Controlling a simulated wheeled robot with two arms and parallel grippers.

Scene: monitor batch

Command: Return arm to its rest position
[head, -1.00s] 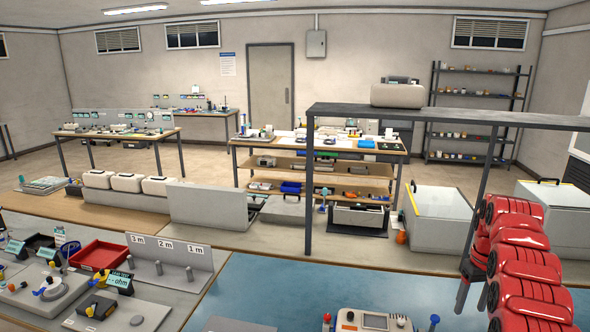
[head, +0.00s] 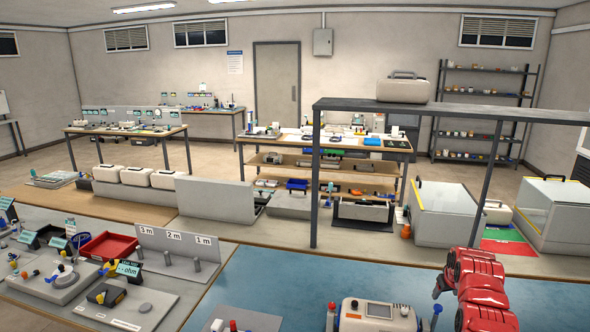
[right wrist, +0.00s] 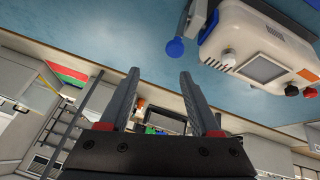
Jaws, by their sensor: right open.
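My red right arm comes in at the lower right of the head view, bent over the blue bench mat (head: 290,285). My right gripper (head: 438,288) shows there only as a small dark shape at the left of the arm. In the right wrist view my right gripper (right wrist: 159,77) has its two dark fingers spread apart with nothing between them. A cream instrument (head: 376,316) with a screen stands on the mat, left of the gripper; it also shows in the right wrist view (right wrist: 262,55), apart from the fingers. My left gripper is not in view.
A dark metal frame (head: 315,190) with a shelf (head: 470,112) rises behind the mat. A clear-lidded box (head: 440,205) stands behind my right arm. Boards with parts and a red tray (head: 108,246) fill the left bench. The mat's middle is bare.

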